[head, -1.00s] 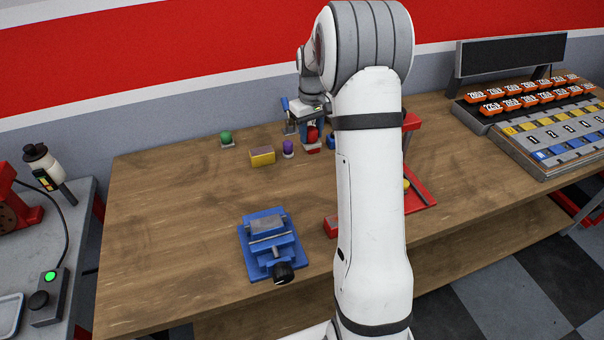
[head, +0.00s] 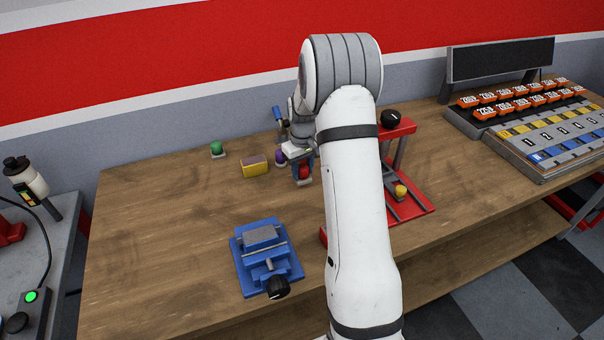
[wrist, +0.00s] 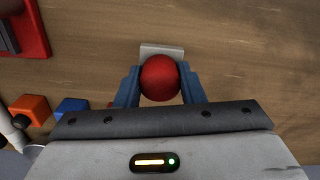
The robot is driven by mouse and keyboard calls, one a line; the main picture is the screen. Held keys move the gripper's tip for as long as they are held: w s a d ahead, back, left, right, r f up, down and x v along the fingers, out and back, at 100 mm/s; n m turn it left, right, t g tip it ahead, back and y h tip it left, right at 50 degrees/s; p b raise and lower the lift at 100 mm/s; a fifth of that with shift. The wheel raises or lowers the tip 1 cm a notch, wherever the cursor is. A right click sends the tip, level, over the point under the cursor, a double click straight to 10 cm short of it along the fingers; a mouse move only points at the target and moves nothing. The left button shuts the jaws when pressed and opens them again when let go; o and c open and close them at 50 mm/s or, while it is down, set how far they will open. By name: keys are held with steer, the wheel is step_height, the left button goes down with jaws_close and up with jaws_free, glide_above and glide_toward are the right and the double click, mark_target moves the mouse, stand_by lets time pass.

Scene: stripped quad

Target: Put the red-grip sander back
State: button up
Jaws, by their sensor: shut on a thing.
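The red-grip sander has a round red knob and a pale grey base. In the head view the sander (head: 304,172) is below my gripper (head: 302,163), near the middle back of the wooden bench. In the wrist view the red knob (wrist: 160,78) sits between the two blue fingers of my gripper (wrist: 160,88), which are shut on it. Part of the grey base shows beyond the knob. I cannot tell whether the base touches the bench. A purple-grip sander (head: 281,157) stands just left of it, partly hidden, and a green-grip sander (head: 217,149) stands farther left.
A yellow block (head: 254,167) lies left of my gripper. A blue vise (head: 265,257) stands at the front, and a red press frame (head: 425,204) stands right of my arm. An orange block (wrist: 30,108) shows in the wrist view. The bench's left part is clear.

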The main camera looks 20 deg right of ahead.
steer(key=shift+f, duration=1.2)
steer(key=shift+f, duration=0.25)
steer(key=o, duration=1)
steer(key=shift+r, duration=0.1)
steer(key=shift+c, duration=0.2)
